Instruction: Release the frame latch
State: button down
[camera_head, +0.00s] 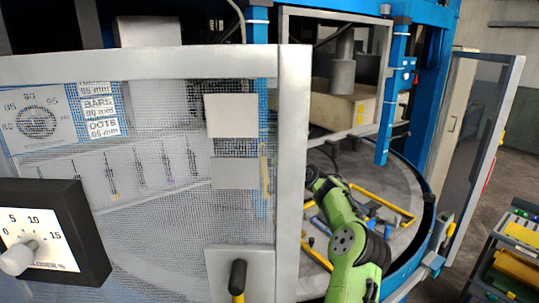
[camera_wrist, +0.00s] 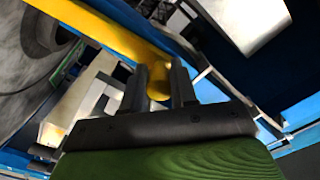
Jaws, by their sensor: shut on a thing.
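In the wrist view my gripper (camera_wrist: 160,85) is shut on a yellow rounded piece (camera_wrist: 158,88), with one dark finger on each side of it. The piece meets or lies right in front of a long yellow bar (camera_wrist: 90,25) that runs to the upper left; I cannot tell whether they are joined. This piece may be the frame latch's handle, but its full shape is hidden by the fingers. In the head view my green arm reaches into the blue machine (camera_head: 397,90), and my gripper cannot be made out there.
A mesh door (camera_head: 294,150) with a pale frame stands on the left, close to my arm. A dial box (camera_head: 75,200) and a black handle (camera_head: 238,275) are on it. Another open door (camera_head: 490,130) is at right. A cart (camera_head: 515,240) with yellow items stands lower right.

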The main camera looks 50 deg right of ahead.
jog(key=c, duration=0.9)
grip_release()
jog(key=shift+s, duration=0.1)
jog(key=shift+s+f+b, duration=0.1)
jog(key=shift+s+b, duration=0.25)
jog(key=b+v, duration=0.5)
jog(key=v, duration=1)
